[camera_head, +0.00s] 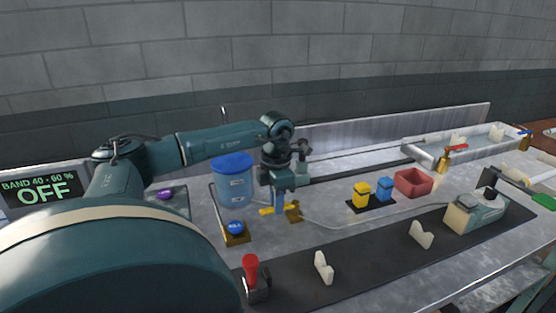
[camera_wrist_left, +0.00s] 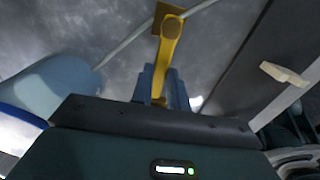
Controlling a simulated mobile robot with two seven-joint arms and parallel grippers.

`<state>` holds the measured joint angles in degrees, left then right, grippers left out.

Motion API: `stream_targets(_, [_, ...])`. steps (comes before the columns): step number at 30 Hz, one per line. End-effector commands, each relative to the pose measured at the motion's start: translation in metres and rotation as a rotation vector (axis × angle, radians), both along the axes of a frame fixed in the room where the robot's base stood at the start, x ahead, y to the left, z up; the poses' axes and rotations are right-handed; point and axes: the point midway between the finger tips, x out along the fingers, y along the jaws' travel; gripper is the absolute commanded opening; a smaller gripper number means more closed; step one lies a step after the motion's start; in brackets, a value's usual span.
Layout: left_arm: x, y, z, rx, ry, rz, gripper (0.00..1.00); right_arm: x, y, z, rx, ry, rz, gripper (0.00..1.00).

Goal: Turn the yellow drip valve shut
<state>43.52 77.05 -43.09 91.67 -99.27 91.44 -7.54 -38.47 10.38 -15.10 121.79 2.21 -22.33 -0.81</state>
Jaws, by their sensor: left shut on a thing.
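The yellow drip valve lever (camera_head: 266,211) shows in the head view beside a brown-gold mount (camera_head: 294,211) on a thin tube. My left gripper (camera_head: 280,204) points down at the lever, and its blue fingers are shut on it. In the left wrist view the lever (camera_wrist_left: 169,42) runs from the mount at the top down between the blue fingertips (camera_wrist_left: 163,85). The gripped end is partly hidden by the fingers. My right gripper does not show.
A blue bucket (camera_head: 234,185) stands close left of the gripper. A blue button (camera_head: 236,228), yellow and blue blocks (camera_head: 362,194) and a red bin (camera_head: 413,183) are nearby. A red-handled lever (camera_head: 251,268) and white supports (camera_head: 323,268) stand in front.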

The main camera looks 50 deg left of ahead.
Motion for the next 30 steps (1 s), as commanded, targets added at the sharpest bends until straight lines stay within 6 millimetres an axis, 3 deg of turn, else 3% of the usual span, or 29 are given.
stream_targets(17, [0.0012, 0.0023, 0.0010, 0.002, -0.003, -0.034, 0.00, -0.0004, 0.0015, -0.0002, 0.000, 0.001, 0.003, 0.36])
stream_targets(18, [0.0012, 0.0023, 0.0010, 0.002, -0.003, -0.034, 0.18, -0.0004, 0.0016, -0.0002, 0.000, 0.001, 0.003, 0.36])
stream_targets(25, [0.0009, 0.0020, 0.0005, 0.002, -0.002, -0.032, 0.37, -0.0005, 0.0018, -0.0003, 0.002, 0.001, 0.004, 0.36])
stream_targets(30, [0.0007, 0.0018, 0.0002, 0.001, -0.001, -0.032, 0.38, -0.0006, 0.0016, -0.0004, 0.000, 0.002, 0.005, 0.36])
